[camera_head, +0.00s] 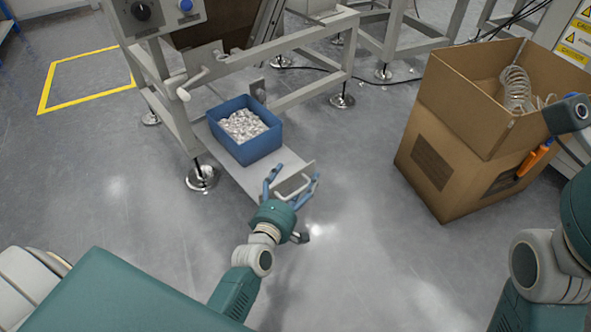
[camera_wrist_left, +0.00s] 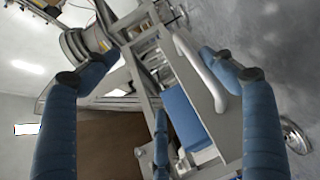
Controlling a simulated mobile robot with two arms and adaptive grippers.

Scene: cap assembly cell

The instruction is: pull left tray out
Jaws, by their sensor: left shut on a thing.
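The left tray (camera_head: 232,172) is a grey sheet-metal slide low under the metal frame. It is pulled partly out from the frame toward me. A blue bin (camera_head: 262,146) filled with small pale parts stands on it. My left gripper (camera_head: 291,182) is at the tray's front end, with its blue fingers on both sides of the pale bar handle (camera_head: 294,187), and is shut on it. In the left wrist view, the handle (camera_wrist_left: 198,68) shows between the fingers, with the blue bin (camera_wrist_left: 182,118) behind it.
A large open cardboard box (camera_head: 425,165) stands on the floor at the right, with a clear coiled tube in it. The frame's foot (camera_head: 202,178) is left of the tray. The floor in front of the tray is clear apart from my arm.

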